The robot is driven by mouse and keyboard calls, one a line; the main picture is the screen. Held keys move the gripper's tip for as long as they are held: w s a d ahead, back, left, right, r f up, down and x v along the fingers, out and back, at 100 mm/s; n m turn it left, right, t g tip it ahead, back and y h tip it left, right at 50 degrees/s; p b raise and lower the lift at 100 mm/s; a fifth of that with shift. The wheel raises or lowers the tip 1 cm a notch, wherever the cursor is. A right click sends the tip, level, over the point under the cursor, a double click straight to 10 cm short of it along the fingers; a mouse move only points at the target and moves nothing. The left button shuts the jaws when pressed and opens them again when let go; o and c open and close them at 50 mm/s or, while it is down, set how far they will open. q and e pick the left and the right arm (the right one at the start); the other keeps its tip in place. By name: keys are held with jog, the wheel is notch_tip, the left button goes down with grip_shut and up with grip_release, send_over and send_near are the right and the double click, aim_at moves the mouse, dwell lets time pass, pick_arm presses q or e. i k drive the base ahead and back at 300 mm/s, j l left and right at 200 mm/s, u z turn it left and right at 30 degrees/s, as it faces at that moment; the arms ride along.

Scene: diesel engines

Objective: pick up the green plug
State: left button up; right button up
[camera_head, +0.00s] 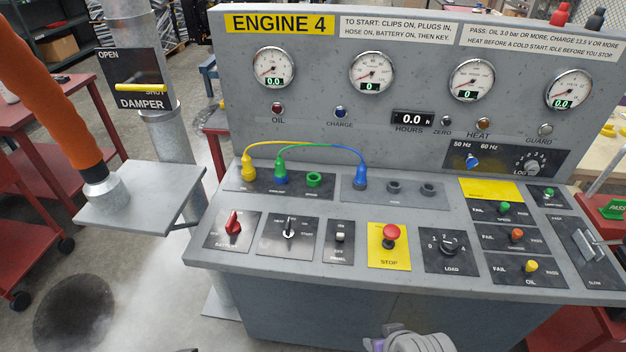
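The green plug (280,166) stands upright at the left of the console, over a socket with a blue collar (281,180). A cable arches from its top. The yellow plug (248,170) stands to its left and the blue plug (360,178) to its right, on a separate plate. Yellow, green and blue cables arch between the plugs. An empty green-ringed socket (314,180) is just right of the green plug. A grey rounded part of my arm with purple shows at the bottom edge, well below the plug. Neither gripper's fingertips are visible.
The gauge panel (325,100) rises behind the plugs. A red battery knob (233,223), start switch and red stop button (391,233) stand in front. Two dark sockets (411,188) are right of the blue plug. A damper post and grey shelf (140,205) stand left.

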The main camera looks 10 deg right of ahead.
aim_at(280, 171)
jog(key=i+j, duration=0.1)
jog(key=j, duration=0.2)
jog(key=i+j, duration=0.1)
jog(key=j, duration=0.2)
jog(key=i+j, duration=0.2)
jog(key=i, duration=0.3)
